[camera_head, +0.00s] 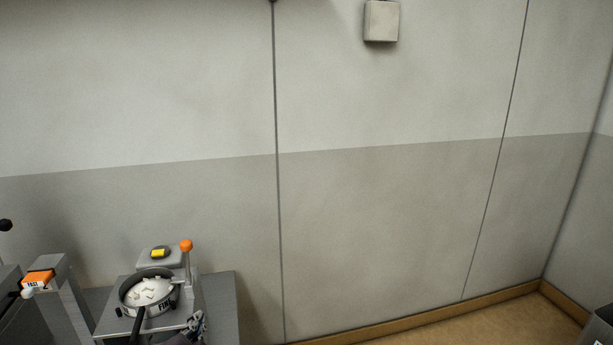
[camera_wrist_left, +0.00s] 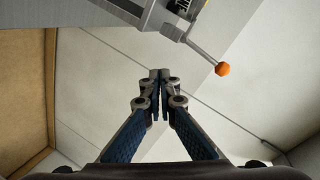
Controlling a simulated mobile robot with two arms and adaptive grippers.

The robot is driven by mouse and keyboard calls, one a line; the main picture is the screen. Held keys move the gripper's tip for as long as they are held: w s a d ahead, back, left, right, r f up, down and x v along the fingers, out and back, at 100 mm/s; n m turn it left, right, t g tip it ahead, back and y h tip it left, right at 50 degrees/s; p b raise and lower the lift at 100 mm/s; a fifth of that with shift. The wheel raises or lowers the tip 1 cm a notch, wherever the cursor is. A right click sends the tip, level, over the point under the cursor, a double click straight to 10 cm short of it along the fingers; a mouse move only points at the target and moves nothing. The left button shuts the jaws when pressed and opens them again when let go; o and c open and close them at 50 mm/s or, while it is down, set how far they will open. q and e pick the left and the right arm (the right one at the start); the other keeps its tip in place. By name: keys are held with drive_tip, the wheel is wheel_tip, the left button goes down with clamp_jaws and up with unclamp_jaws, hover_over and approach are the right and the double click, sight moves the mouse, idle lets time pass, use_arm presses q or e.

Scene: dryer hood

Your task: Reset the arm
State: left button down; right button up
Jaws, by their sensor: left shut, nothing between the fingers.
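My left gripper (camera_wrist_left: 159,76) is shut and empty in the left wrist view, its fingertips together in front of the pale wall. In the head view only a small part of the left gripper (camera_head: 197,322) shows at the bottom, beside the machine with a round bowl (camera_head: 150,291). The bowl holds several pale pieces. An orange-knobbed lever (camera_head: 186,246) stands at the machine's back right; the orange knob (camera_wrist_left: 222,69) also shows in the left wrist view, to the right of the fingertips and apart from them. My right gripper is in neither view.
A yellow button (camera_head: 158,253) sits on a box behind the bowl. A grey stand with an orange-topped part (camera_head: 38,278) is at the far left. A small wall box (camera_head: 381,21) hangs high up. The brown floor (camera_head: 470,325) at the lower right looks mostly clear.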

use_arm(q)
drive_tip(key=s+d+f+n+g+h, duration=0.15)
drive_tip(key=s+f+n+g, duration=0.35)
drive_tip(key=s, duration=0.6)
drive_tip(key=s+d+f+g+h, duration=0.1)
drive_tip(key=s+d+f+g, duration=0.1)
drive_tip(key=s+f, duration=0.65)
drive_tip(key=s+d+f+n+g+h, duration=0.1)
drive_tip(key=s+d+f+n+g, duration=0.2)
drive_tip(key=s, duration=1)
wheel_tip(320, 180, down, 28)
drive_tip(key=s+a+g+b, duration=0.1)
drive_tip(key=s+g, duration=0.1)
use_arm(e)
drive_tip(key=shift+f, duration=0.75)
use_arm(q)
drive_tip(key=s+a+f+g, duration=0.1)
drive_tip(key=s+a+f, duration=0.2)
drive_tip(key=s+f, duration=1.3)
drive_tip(key=shift+s+f+m+g+y+b, duration=0.25)
drive_tip(key=shift+s+m+g+y+b, duration=0.1)
drive_tip(key=shift+s+b, duration=0.1)
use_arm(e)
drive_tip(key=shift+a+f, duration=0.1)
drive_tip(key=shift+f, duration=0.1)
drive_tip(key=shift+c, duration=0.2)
